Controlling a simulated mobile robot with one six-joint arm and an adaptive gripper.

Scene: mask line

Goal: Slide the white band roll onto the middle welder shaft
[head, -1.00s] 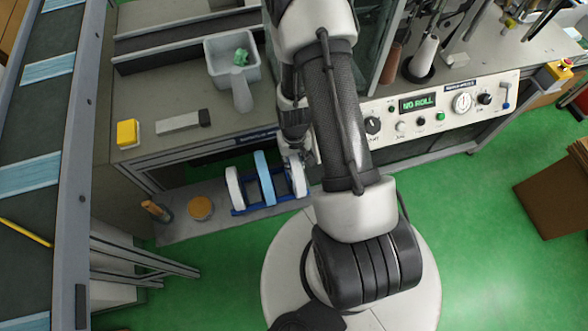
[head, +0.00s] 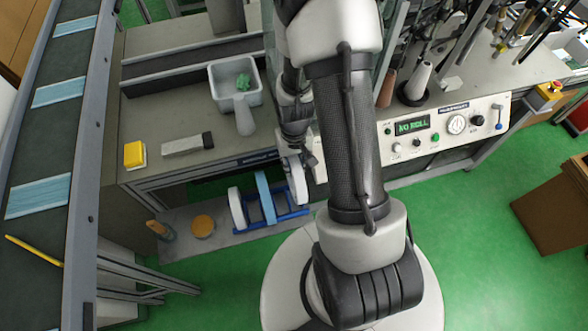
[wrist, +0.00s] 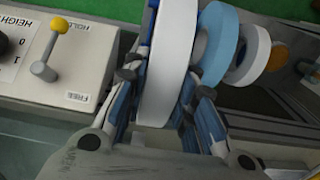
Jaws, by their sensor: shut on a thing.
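My gripper (wrist: 167,83) is shut on a white band roll (wrist: 166,60), with one finger on each flat side of it. In the head view the held roll (head: 297,180) is upright at the right end of the blue rack (head: 282,220), and it appears raised a little above it. A blue roll (head: 265,196) and another white roll (head: 237,207) stand in the rack to the left. I cannot tell which part in view is the middle welder shaft; my arm covers part of the machine.
The control panel (head: 418,145) reads "NO ROLL". The wrist view shows a yellow-knobbed lever (wrist: 50,55) beside HOLD and FREE labels. A grey bin (head: 222,77), yellow block (head: 134,155) and grey bar (head: 184,145) are on the bench.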

